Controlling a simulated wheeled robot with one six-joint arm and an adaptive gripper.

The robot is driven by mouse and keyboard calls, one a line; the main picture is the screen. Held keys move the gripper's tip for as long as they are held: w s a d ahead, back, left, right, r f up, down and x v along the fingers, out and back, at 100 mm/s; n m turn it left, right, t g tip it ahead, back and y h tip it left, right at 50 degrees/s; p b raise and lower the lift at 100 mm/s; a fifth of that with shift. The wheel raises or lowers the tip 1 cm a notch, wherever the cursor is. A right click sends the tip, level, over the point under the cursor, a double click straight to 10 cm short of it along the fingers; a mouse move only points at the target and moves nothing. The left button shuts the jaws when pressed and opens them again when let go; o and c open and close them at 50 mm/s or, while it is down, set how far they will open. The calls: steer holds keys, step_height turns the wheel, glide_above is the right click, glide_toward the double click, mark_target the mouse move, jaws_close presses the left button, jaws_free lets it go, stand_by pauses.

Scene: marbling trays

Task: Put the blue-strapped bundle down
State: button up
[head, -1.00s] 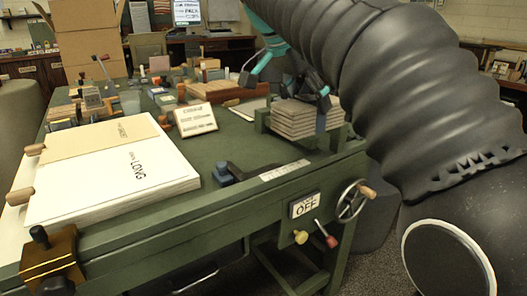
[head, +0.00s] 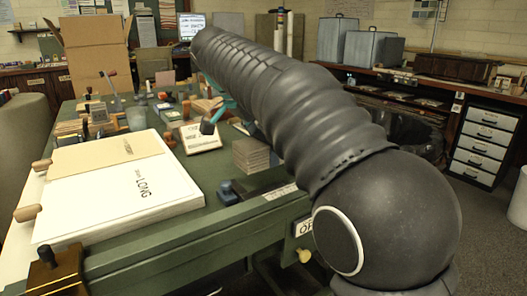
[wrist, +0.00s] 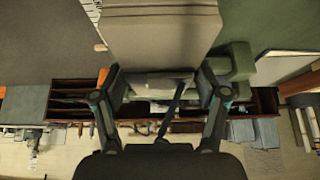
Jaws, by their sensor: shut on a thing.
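A stack of grey boards, the bundle (head: 252,153), shows in the head view beside my arm near the table's right side. In the wrist view the bundle's pale grey face (wrist: 160,32) fills the top middle. My gripper (wrist: 162,78) has a finger at each side of its lower end and is shut on it. In the head view my arm hides the gripper and the right part of the bundle. I cannot make out the blue strap now, nor whether the bundle touches the surface below.
The green table (head: 225,215) carries a large white board (head: 120,195) at left and a labelled block (head: 200,137) behind. A dark blue clamp-like piece (head: 228,190) lies near the front edge. An open carton (head: 95,55) stands at the back. A drawer cabinet (head: 487,143) stands right.

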mark_target(264, 155)
steer(key=shift+f, duration=1.75)
steer(key=shift+f+b, duration=0.4)
steer(key=shift+b, duration=0.1)
steer(key=shift+f, duration=0.2)
steer(key=o, duration=1.4)
steer(key=shift+o, duration=0.2)
